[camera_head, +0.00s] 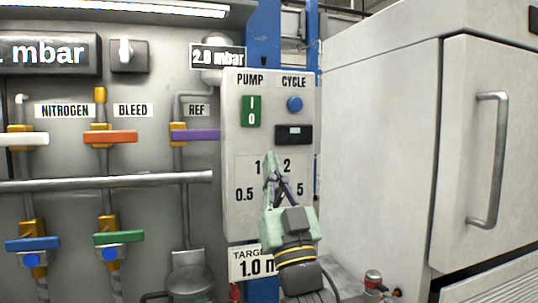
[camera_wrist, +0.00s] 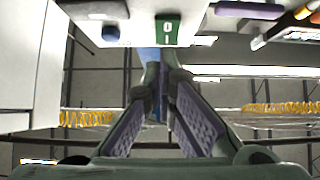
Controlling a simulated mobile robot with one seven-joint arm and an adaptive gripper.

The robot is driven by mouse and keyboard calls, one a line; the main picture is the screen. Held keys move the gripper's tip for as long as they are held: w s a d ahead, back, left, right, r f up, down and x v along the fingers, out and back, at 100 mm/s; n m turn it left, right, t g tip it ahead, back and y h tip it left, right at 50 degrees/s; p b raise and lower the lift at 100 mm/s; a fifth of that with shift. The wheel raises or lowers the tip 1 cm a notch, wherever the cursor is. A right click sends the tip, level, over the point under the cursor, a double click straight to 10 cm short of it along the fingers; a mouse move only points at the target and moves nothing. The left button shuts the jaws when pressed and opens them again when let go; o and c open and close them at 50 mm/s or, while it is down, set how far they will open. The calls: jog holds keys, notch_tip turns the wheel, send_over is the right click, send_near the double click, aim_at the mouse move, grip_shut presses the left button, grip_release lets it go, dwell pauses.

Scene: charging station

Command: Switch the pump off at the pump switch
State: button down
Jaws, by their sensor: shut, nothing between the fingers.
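The pump switch (camera_head: 251,110) is a green rocker marked I above 0, under the word PUMP on a pale control panel (camera_head: 233,215). I cannot tell which side is pressed in. It also shows at the top of the wrist view (camera_wrist: 167,29). My gripper (camera_head: 270,157) is shut and empty. In the head view it is in front of the panel's lower half, with its fingertips below the switch. In the wrist view the fingertips (camera_wrist: 162,58) appear just below the switch, apart from it as far as I can tell. My gripper hides the middle of the numbered dial area.
A blue CYCLE button (camera_head: 294,104) and a small black display (camera_head: 294,134) are right of the switch. The purple REF valve handle (camera_head: 195,135) is close on the left. A large white cabinet (camera_head: 375,150) stands to the right.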

jog(key=shift+b+v, duration=0.35)
jog(key=shift+v, duration=1.25)
